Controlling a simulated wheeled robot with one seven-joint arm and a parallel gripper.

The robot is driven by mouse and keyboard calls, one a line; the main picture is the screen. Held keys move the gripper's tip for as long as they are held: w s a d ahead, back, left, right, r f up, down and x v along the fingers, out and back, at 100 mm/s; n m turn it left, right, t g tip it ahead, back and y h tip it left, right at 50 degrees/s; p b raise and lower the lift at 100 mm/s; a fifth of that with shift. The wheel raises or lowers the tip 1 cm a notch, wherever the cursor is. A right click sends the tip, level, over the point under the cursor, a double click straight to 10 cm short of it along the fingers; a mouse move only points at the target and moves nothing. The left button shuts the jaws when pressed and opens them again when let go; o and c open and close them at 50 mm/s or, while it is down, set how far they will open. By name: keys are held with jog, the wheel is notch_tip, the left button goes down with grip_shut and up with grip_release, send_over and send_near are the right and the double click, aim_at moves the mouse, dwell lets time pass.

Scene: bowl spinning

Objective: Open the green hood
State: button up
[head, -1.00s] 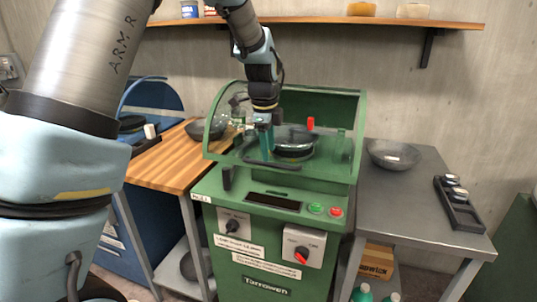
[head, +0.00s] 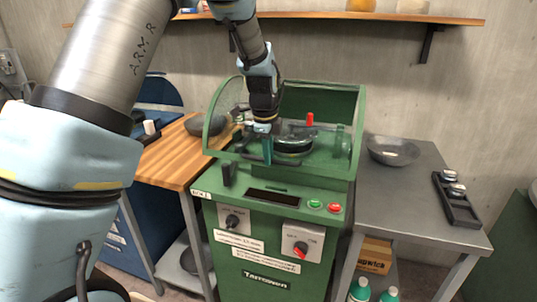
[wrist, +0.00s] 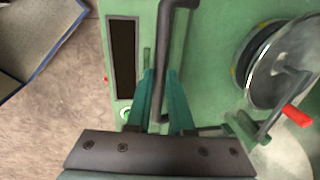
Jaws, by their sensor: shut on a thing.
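The green hood (head: 217,104) is a see-through curved cover with a green frame on top of the green machine (head: 268,240). It looks down over the work space in the head view. My gripper (head: 267,150) reaches down at the hood's front. In the wrist view my gripper (wrist: 160,92) has its teal fingers on both sides of the hood's dark bar handle (wrist: 164,50) and is shut on it. In the head view my gripper hides part of the handle. A round metal bowl part (wrist: 285,65) and a red-tipped lever (wrist: 297,115) show in the wrist view.
A grey bowl (head: 393,150) and a black tray (head: 456,200) stand on the metal table at right. A wooden table (head: 170,160) stands at left, with another bowl (head: 205,125). A shelf (head: 350,16) runs along the wall above.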

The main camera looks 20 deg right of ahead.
grip_shut()
dwell(0.8)
